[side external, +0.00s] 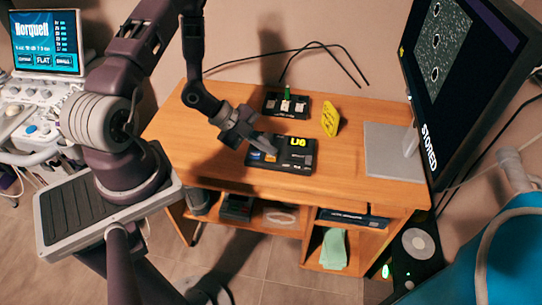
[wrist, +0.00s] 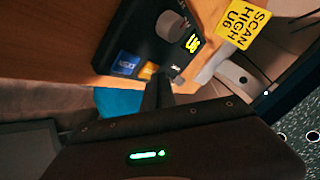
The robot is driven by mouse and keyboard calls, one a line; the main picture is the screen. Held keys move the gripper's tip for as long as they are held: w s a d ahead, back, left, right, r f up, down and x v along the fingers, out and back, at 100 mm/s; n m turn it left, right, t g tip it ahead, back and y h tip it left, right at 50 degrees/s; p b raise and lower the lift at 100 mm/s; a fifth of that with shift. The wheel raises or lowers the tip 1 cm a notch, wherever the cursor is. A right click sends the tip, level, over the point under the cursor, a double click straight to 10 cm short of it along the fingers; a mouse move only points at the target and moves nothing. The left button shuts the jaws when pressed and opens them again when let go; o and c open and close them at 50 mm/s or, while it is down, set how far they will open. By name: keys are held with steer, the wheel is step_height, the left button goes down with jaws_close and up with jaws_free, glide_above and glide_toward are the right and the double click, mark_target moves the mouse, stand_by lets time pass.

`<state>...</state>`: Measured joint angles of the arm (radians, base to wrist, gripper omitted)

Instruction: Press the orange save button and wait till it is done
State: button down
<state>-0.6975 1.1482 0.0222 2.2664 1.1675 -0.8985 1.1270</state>
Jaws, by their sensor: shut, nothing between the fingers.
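The black control box (side external: 296,163) lies on the wooden desk and shows a yellow "U6" display (side external: 298,142). In the wrist view the box (wrist: 128,38) has a grey knob (wrist: 171,25), a blue button (wrist: 126,64) and the orange button (wrist: 148,70). My gripper (side external: 268,151) is shut and empty, over the left part of the box. In the wrist view its fingertips (wrist: 158,84) are right beside the orange button and partly cover it. I cannot tell whether they touch it. The monitor (side external: 468,50) at the right shows "STORED" (side external: 428,146).
A yellow card (side external: 331,118) reading "SCAN HIGH U6" in the wrist view (wrist: 243,28) stands behind the box. A second black unit (side external: 273,104) with a green part lies at the back. The monitor's pale foot (side external: 385,160) is to the right. The desk's left part (side external: 180,135) is clear.

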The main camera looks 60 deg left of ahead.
mark_target(267, 156)
steer(key=shift+f, duration=0.4)
stand_by(0.5)
steer(key=shift+r, duration=0.85)
steer(key=shift+r, duration=2.5)
